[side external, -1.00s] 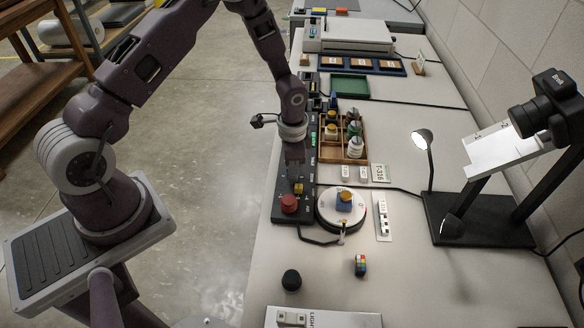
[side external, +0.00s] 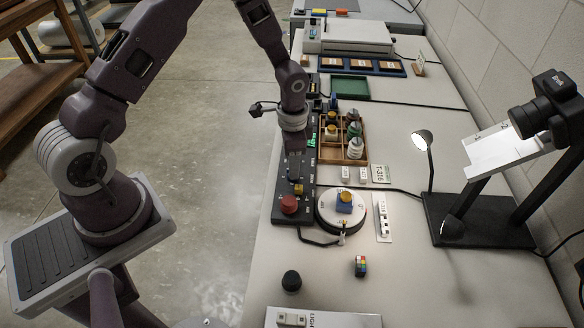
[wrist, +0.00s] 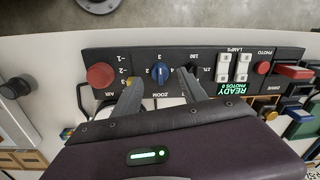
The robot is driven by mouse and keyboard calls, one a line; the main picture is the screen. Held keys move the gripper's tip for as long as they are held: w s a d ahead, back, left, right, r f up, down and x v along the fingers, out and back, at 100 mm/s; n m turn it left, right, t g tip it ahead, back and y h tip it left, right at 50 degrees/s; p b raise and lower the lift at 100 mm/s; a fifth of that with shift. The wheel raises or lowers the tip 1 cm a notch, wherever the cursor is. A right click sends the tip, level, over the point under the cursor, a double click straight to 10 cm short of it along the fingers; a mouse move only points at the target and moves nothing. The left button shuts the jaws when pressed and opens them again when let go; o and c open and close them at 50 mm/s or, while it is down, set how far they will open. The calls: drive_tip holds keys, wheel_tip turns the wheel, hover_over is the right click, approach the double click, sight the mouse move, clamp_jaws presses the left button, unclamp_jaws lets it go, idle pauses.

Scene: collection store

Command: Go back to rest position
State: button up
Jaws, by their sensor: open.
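My gripper (wrist: 157,100) is open and empty in the wrist view. Its two fingers are spread above the black control panel (wrist: 215,60), on either side of the blue zoom knob (wrist: 160,73). The panel also carries a red button (wrist: 101,75), white lamp switches (wrist: 233,65) and a green display reading READY. In the side external view the gripper hangs over the panel (side external: 279,212), and its fingertips there are hard to make out.
A lamp (side external: 424,150) and camera stand (side external: 470,218) stand further right.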

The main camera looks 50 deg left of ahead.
wheel_tip(320, 180, up, 4)
drive_tip(key=shift+f, duration=0.15)
drive_tip(key=s+d+r+n+t, duration=0.1)
drive_tip(key=s+r, duration=0.2)
drive_tip(key=r, duration=0.4)
drive_tip(key=s+r+n+t+y, duration=0.1)
drive_tip(key=s+r, duration=0.2)
drive_tip(key=r, duration=0.4)
drive_tip(key=s+d+r+n+t, duration=0.1)
drive_tip(key=s+r, duration=0.2)
drive_tip(key=r, duration=0.4)
drive_tip(key=s+d+r+n+t, duration=0.1)
drive_tip(key=s+r, duration=0.2)
drive_tip(key=s, duration=0.4)
drive_tip(key=s+d+r+n+t+h, duration=0.1)
drive_tip(key=s+d+r+n, duration=0.1)
drive_tip(key=s, duration=0.6)
drive_tip(key=shift+s+r+n+h, duration=0.3)
drive_tip(key=shift+r, duration=0.2)
